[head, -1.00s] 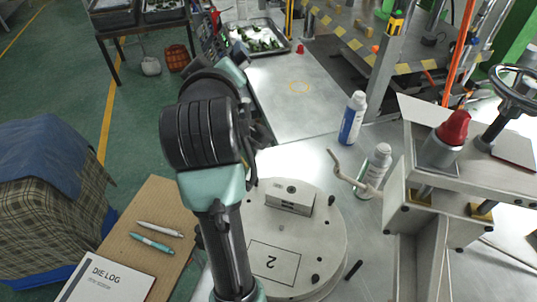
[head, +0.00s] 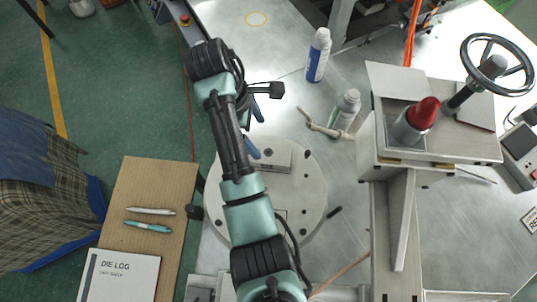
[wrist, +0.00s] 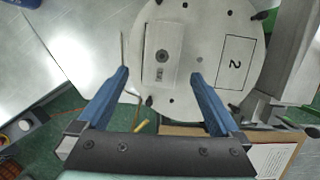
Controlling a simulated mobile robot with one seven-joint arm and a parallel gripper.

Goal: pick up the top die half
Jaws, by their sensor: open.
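The top die half appears to be the grey metal block (wrist: 162,55) with a dark round hole, lying on a round pale plate (wrist: 202,98) marked "2". In the head view the block (head: 284,160) is partly hidden behind my arm, on the upper part of the plate (head: 310,190). My gripper (wrist: 159,75) is open and empty, its blue fingers spread wider than the block and seen on either side of its near end. The head view shows the gripper (head: 254,130) near the plate's upper edge. I cannot tell its height above the block.
A press with a red-topped cylinder (head: 418,118) is at right. A die log (head: 118,275) and pens lie on a board (head: 178,220) at left.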

